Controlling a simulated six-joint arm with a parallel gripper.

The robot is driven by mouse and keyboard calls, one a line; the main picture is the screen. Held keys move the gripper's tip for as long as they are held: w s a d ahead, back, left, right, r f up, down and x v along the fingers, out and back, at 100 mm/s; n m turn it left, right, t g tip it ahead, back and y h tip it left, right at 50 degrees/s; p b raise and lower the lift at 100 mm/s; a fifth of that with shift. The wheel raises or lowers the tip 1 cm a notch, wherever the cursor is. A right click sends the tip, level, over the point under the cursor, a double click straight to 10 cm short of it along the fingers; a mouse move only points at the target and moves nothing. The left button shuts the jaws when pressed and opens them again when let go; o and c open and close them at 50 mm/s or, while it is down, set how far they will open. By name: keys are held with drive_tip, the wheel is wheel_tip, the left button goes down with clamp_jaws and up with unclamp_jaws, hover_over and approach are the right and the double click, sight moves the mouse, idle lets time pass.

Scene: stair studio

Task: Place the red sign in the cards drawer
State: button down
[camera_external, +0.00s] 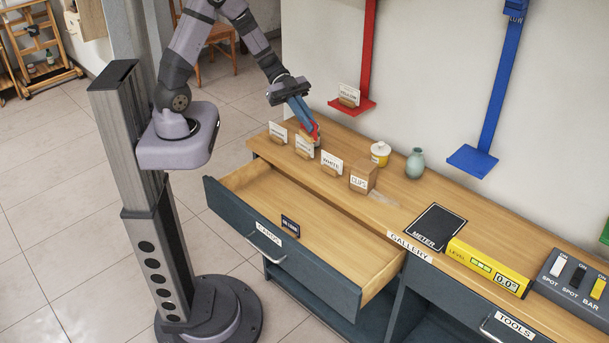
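The cards drawer (330,245), labelled CARDS on its dark front, is pulled open. One small dark sign (290,226) stands inside it near the front; its lettering is too small to read. My gripper (312,137) points down at the counter's back left, its tips close behind a small white card (304,146) in a wooden holder. One finger looks blue, and red shows at the other side of the tips. I cannot tell whether this red is a finger or a held sign, nor whether the tips touch the card. No separate red sign can be made out.
More cards stand along the counter: one at left (278,132), a WHITE card (331,162) and a CLIPS box (361,180). A yellow-white pot (380,153) and a green vase (415,163) stand behind. A YELLOW card (348,95) sits on the red wall bracket (364,104). Most of the drawer floor is bare.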

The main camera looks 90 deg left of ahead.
drive_tip(key=s+d+r+p, duration=0.1)
drive_tip(key=s+d+r, duration=0.1)
drive_tip(key=d, duration=0.2)
wheel_tip(320, 180, down, 16)
drive_tip(key=a+b, duration=0.1)
drive_tip(key=b, duration=0.2)
drive_tip(key=shift+n+t+y, duration=0.3)
drive_tip(key=shift+n, duration=0.1)
drive_tip(key=shift+w+a, duration=0.1)
drive_tip(key=d, duration=0.7)
drive_tip(key=shift+d, duration=0.1)
